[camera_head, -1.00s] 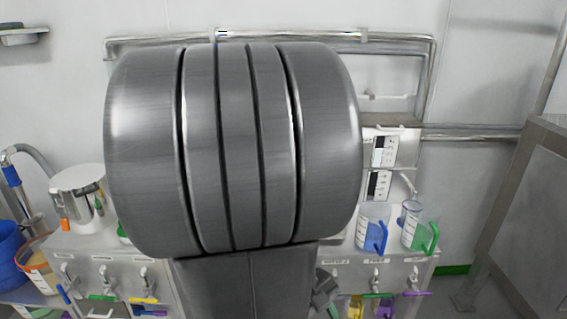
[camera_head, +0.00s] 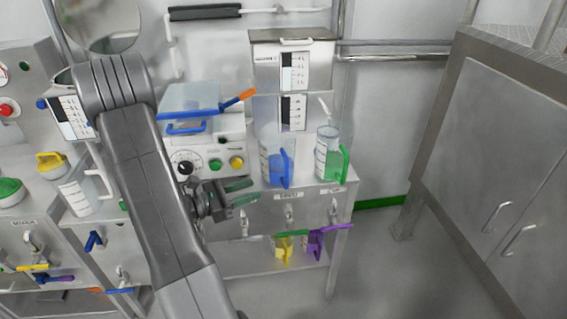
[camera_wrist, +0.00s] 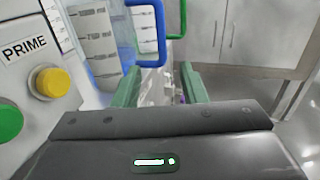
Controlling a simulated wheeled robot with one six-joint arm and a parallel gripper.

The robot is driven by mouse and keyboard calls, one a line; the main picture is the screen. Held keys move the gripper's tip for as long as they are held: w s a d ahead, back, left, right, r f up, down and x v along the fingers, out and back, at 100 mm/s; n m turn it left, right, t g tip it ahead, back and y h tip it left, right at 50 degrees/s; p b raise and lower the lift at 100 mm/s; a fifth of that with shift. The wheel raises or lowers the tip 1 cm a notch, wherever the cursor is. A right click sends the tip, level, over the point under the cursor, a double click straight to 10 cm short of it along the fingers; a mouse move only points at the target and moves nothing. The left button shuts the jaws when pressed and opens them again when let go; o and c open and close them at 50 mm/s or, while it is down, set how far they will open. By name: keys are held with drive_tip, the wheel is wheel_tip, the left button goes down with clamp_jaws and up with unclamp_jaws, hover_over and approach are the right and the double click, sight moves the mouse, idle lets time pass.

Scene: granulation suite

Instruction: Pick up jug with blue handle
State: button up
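The jug with the blue handle (camera_head: 277,168) is a clear measuring jug standing on the steel bench top, left of a jug with a green handle (camera_head: 330,158). In the wrist view its blue handle (camera_wrist: 160,36) shows just ahead of my gripper, with the graduated jug body (camera_wrist: 100,40) to its left. My gripper (camera_head: 243,191) is in front of the bench, left of the blue-handled jug and apart from it. Its two green fingers (camera_wrist: 161,88) are spread with nothing between them.
A control box with green and yellow buttons (camera_head: 236,163) stands left of the jugs. A green handle (camera_wrist: 176,18) shows beyond the blue one. A steel cabinet (camera_head: 490,140) is at the right. Coloured valve levers and small jugs (camera_head: 314,243) are below the bench top.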

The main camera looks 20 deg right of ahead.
sight(280, 161)
drive_tip(key=d, duration=0.4)
drive_tip(key=d+r+p, duration=0.1)
drive_tip(key=d, duration=0.7)
drive_tip(key=shift+w+d+r, duration=0.15)
drive_tip(key=shift+d+r, duration=0.05)
drive_tip(key=shift+w+d+p, duration=0.1)
drive_tip(key=shift+d+p, duration=0.2)
drive_tip(key=shift+d, duration=0.3)
clamp_jaws()
